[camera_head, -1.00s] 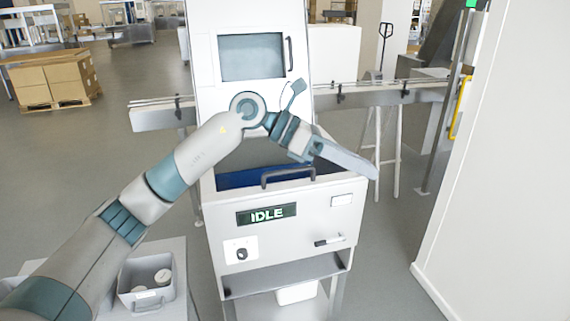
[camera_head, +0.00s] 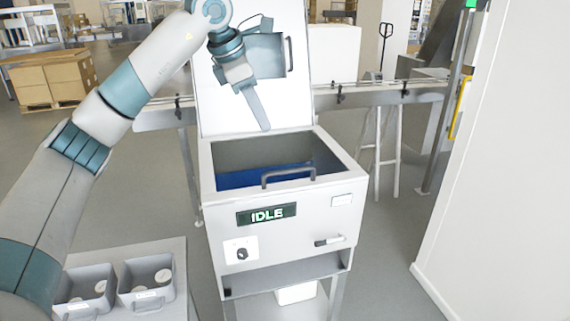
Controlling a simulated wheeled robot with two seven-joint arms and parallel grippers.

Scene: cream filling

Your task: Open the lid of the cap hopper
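The hopper is a white box (camera_head: 225,205) on the machine with an "IDLE" display on its front. Its top shows a grey and blue inside (camera_head: 240,179); I cannot tell whether a clear lid covers it. A grey bar handle (camera_head: 288,175) sits at the front edge of the top. My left gripper (camera_head: 265,128) points down in front of this panel, above the box's back edge, clear of the front handle. Its fingers show edge-on, so their opening is unclear. My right gripper is not in view.
Two grey bins (camera_head: 146,282) with white round things stand on a low table at lower left. A conveyor rail (camera_head: 380,95) runs behind the machine on both sides. A white wall (camera_head: 500,170) is at right.

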